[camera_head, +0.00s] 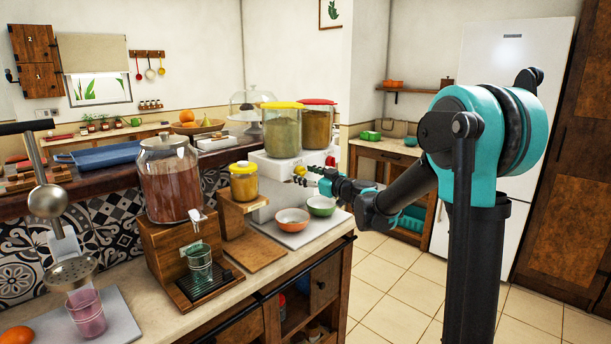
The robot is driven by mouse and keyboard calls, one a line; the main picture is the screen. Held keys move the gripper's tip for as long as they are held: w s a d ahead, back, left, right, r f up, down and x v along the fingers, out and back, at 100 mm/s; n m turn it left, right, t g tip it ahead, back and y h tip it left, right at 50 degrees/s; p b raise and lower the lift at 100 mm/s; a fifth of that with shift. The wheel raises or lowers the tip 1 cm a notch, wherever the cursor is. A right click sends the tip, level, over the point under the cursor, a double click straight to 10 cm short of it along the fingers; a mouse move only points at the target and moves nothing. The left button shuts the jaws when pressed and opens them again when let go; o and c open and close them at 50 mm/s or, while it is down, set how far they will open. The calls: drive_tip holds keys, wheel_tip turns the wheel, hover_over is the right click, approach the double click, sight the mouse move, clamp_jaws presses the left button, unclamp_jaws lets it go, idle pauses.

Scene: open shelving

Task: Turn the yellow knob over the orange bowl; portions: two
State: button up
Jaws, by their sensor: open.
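The yellow knob (299,170) is on the front of the white base of a two-jar dispenser, below the yellow-lidded jar (282,131). The orange bowl (292,221) stands below it on a grey mat, and its inside looks pale; I cannot make out any contents. My gripper (308,177) is open, reaching in from the right, with its tips close to the yellow knob. At this size I cannot tell whether they touch it.
A red-lidded jar (318,124) stands beside the yellow-lidded one, with a red knob (330,161) below. A green bowl (321,206) is right of the orange bowl. A wooden stand with a small yellow-lidded jar (243,182) and a drink dispenser (169,180) stand left.

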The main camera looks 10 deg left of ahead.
drive_tip(key=shift+c, duration=0.3)
drive_tip(key=c, duration=1.1)
drive_tip(key=m, duration=0.4)
drive_tip(key=shift+r, duration=0.1)
drive_tip(key=m, duration=0.4)
drive_tip(key=shift+m+g, duration=0.3)
drive_tip(key=shift+m, duration=0.1)
drive_tip(key=m, duration=0.4)
drive_tip(key=shift+w, duration=0.1)
drive_tip(key=shift+m+g, duration=0.4)
drive_tip(key=shift+m, duration=1.7)
